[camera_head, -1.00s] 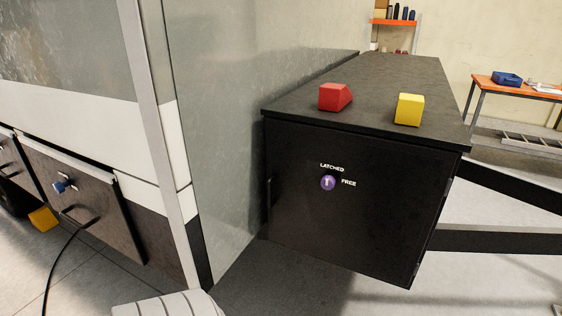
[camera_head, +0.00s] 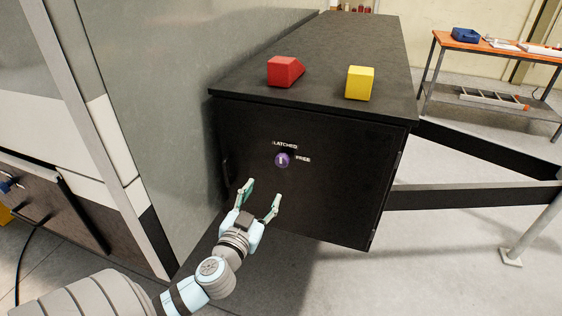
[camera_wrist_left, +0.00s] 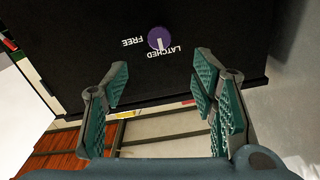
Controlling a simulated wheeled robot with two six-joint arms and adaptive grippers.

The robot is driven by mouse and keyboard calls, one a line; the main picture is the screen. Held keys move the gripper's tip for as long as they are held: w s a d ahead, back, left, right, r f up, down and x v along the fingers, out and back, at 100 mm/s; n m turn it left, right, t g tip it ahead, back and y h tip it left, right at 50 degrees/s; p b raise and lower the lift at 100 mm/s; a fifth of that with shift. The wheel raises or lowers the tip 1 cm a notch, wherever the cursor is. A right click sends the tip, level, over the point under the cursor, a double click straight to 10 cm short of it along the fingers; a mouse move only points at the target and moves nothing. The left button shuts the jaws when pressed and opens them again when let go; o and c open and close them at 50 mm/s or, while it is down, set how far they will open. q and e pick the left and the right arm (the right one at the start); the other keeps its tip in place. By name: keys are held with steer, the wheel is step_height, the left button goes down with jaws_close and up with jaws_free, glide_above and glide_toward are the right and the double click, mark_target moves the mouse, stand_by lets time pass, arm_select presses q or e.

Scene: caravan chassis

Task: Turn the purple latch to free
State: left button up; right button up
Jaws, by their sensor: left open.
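The purple latch (camera_head: 282,160) is a round knob on the front of the black box (camera_head: 330,195). The word LATCHED is above it and FREE to its right. In the left wrist view, where the words appear upside down, the latch (camera_wrist_left: 158,38) has a pale mark that looks to point toward LATCHED. My left gripper (camera_head: 260,194) is open and empty, in front of the panel and below the latch in the head view. In the left wrist view the gripper (camera_wrist_left: 161,70) has its fingers apart, with the latch beyond their tips. My right gripper is not in view.
A red block (camera_head: 285,71) and a yellow block (camera_head: 359,83) sit on top of the box. A grey wall (camera_head: 150,80) stands close on the left. A dark handle (camera_head: 226,172) is at the panel's left edge. Black beams (camera_head: 470,196) run off to the right.

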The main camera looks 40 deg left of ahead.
mark_target(281, 163)
arm_select(q)
steer(key=p+x, duration=0.1)
steer(key=x, duration=1.2)
steer(key=shift+w+a, duration=0.1)
steer(key=shift+w, duration=0.2)
steer(key=shift+w+a, duration=0.1)
steer(key=shift+w, duration=0.2)
steer(key=c, duration=1.1)
steer(key=shift+c, duration=0.2)
